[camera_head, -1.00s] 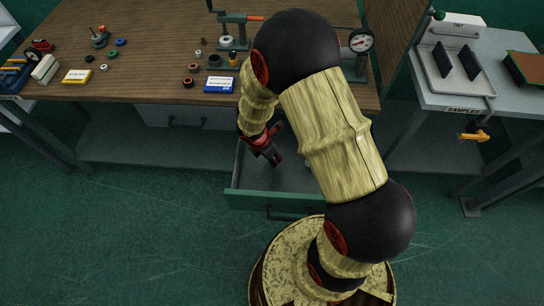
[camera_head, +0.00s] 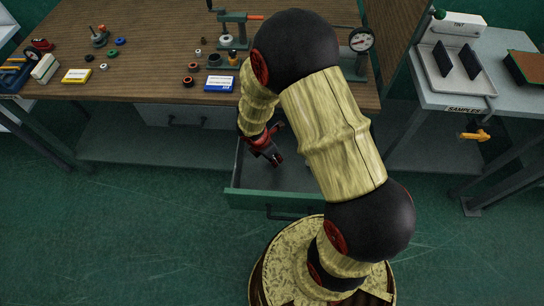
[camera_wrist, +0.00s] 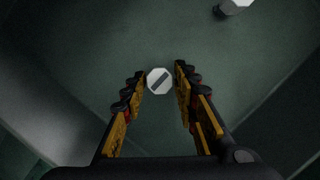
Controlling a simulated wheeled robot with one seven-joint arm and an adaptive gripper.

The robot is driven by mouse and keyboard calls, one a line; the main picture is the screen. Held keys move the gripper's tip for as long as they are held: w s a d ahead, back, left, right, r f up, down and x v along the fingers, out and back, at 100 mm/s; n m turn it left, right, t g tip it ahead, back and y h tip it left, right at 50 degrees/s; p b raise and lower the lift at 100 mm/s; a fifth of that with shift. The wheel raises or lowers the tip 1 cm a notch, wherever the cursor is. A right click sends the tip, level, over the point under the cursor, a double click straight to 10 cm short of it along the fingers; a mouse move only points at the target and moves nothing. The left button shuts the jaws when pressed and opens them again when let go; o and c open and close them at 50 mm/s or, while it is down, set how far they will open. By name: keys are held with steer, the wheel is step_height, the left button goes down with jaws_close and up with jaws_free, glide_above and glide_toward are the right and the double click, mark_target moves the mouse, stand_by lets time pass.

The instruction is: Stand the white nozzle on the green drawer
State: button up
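The green drawer (camera_head: 262,201) is pulled out below the wooden bench, with its green front facing me. My gripper (camera_head: 276,157) points down into the drawer at its left part. In the wrist view my gripper (camera_wrist: 160,82) is open, with its fingers on both sides of a small white eight-sided piece (camera_wrist: 153,74) with a dark slot across its top. This looks like the white nozzle, seen end-on; a gap shows between it and the fingers. I cannot tell its height. In the head view my arm and gripper hide it.
Another pale piece (camera_wrist: 236,5) lies at the top edge of the wrist view. Drawer walls enclose my gripper. The bench (camera_head: 140,85) above holds a blue box (camera_head: 219,83), a yellow box (camera_head: 76,76), small rings and a press. A side table (camera_head: 510,90) stands at right.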

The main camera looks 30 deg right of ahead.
steer(key=shift+r+p, duration=1.4)
steer(key=shift+r, duration=0.05)
steer(key=shift+o, duration=0.8)
steer(key=o, duration=0.4)
steer(key=shift+r+p, duration=2.45)
steer(key=shift+r, duration=0.1)
